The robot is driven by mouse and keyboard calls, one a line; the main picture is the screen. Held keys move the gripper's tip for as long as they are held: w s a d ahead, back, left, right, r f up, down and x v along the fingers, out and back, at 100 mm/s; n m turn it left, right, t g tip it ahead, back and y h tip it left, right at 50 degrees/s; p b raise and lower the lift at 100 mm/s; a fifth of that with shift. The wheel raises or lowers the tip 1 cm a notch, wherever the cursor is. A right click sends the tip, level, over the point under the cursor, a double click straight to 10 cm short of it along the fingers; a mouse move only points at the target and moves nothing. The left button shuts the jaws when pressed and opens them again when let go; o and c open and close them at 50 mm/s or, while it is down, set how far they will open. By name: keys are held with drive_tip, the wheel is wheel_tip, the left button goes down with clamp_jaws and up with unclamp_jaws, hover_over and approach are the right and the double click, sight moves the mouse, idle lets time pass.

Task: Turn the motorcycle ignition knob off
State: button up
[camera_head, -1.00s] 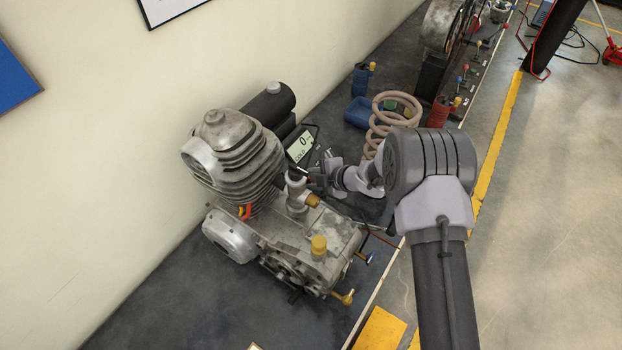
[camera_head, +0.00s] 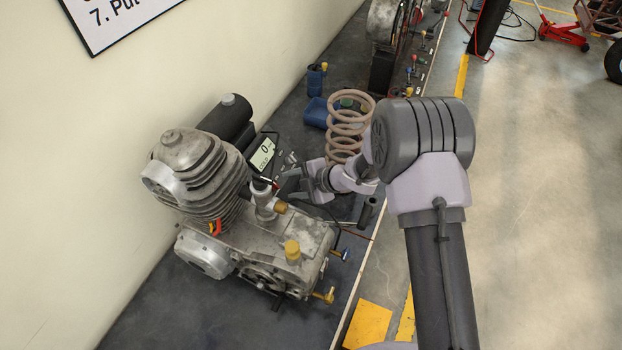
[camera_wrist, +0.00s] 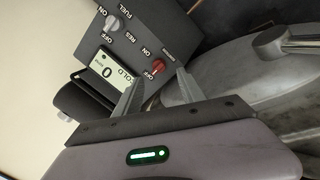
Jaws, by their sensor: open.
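The red ignition knob (camera_wrist: 158,66) sits on a dark control panel (camera_wrist: 158,30), between ON and OFF labels. I cannot tell which way it points. A grey fuel knob (camera_wrist: 112,22) is farther along the same panel. My gripper (camera_wrist: 160,77) is open, its two fingers reaching toward the red knob, with the tips just short of it or at either side; contact is not clear. In the head view my gripper (camera_head: 284,186) is beside the panel, right of the engine (camera_head: 270,250), and the red knob cannot be made out.
A small display (camera_head: 263,152) reading 0 and COLD is by the panel. The wall is at left, open floor at right.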

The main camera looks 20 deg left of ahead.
drive_tip(key=p+v, duration=0.1)
drive_tip(key=v, duration=0.9)
drive_tip(key=shift+f, duration=0.15)
